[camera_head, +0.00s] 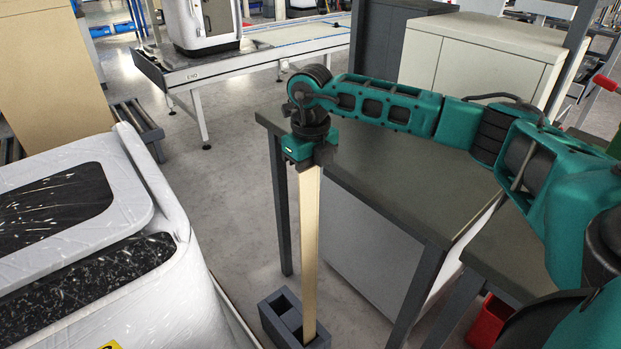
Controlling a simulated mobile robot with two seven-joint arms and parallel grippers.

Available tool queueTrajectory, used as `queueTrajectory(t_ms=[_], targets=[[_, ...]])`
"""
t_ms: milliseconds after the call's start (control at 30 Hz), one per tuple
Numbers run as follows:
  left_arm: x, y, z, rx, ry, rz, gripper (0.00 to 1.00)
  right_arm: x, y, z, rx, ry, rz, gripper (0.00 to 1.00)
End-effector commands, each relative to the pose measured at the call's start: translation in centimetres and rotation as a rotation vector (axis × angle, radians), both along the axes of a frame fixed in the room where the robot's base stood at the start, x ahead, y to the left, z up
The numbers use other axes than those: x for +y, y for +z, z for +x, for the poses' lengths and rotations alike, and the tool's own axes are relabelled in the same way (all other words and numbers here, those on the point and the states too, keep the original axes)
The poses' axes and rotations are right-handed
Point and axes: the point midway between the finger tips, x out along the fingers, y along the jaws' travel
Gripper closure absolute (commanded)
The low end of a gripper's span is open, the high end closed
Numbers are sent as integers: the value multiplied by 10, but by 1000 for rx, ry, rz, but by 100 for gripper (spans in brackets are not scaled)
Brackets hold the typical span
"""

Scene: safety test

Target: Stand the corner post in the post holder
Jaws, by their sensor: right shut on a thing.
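The corner post (310,240) is a long, pale wooden bar, close to upright. My right gripper (308,163) is shut on its top end, beside the dark workbench. The post holder (272,322) is a dark grey box with open compartments on the floor at the bottom of the view. The post's lower end meets the holder at its near right part. The holder's near wall hides the very end, so I cannot tell how deep it sits. My left gripper is not in view.
The dark workbench (400,185) with grey legs stands right of the post, under my right arm. A white padded unit (150,190) fills the left side. A red bin (490,320) is at lower right. Clear floor (225,190) lies behind the holder.

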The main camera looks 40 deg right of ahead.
Motion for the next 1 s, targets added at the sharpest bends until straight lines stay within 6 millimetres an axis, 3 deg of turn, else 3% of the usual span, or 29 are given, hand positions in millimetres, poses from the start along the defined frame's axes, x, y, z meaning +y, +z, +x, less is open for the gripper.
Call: queueTrajectory(t_ms=[67,100,400,567,733,1000], targets=[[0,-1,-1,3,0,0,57,0,0,0,-1,0,0,100],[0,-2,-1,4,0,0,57,0,0,0,-1,0,0,88],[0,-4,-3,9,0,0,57,0,0,0,-1,0,0,60],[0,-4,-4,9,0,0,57,0,0,0,0,0,0,60],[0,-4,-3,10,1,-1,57,0,0,0,0,0,0,44],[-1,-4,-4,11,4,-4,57,0,1,0,0,0,0,43]])
